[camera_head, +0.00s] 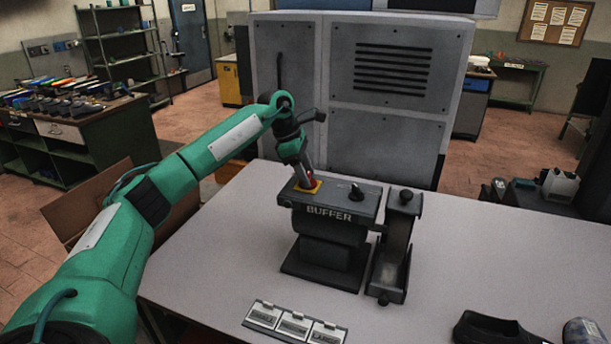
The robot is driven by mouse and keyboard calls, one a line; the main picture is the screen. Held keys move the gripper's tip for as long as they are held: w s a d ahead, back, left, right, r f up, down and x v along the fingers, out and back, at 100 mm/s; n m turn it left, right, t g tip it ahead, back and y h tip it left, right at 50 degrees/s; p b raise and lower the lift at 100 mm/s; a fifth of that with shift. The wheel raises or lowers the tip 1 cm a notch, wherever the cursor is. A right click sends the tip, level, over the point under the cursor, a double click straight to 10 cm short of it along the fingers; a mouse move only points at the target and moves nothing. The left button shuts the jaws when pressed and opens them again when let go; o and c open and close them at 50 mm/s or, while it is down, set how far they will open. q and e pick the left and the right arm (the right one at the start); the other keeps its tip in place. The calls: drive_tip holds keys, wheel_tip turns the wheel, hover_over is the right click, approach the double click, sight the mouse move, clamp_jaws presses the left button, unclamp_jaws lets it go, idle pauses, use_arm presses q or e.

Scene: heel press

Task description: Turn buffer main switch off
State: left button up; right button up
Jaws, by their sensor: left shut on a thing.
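The buffer (330,238) is a dark grey machine standing on the light table, with the word BUFFER on its front. On the left of its top is the main switch (308,186), a red part on a yellow plate. My left gripper (307,179) reaches down from above and is shut on the red switch; its fingers partly hide the switch, so its setting cannot be told. A black knob (356,190) sits on the top to the right, clear of the gripper. My right gripper is not in view.
A dark upright part with a round knob (405,197) stands at the buffer's right. Several labelled plates (294,324) lie at the table's front. A black shoe (497,330) lies at the front right. A large grey cabinet (385,140) rises behind. The table (460,250) is bare right of the buffer.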

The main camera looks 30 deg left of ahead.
use_arm(q)
drive_tip(key=n+t+b, duration=0.1)
drive_tip(key=n+b, duration=0.1)
drive_tip(key=n, duration=0.1)
drive_tip(key=shift+s+f+y, duration=0.1)
drive_tip(key=shift+y, duration=0.2)
drive_tip(key=shift+d+n+t+y+b, duration=0.1)
drive_tip(key=shift+n+t+y+b, duration=0.5)
drive_tip(key=shift+n, duration=1.3)
drive_tip(key=shift+r, duration=0.2)
drive_tip(key=o, duration=1)
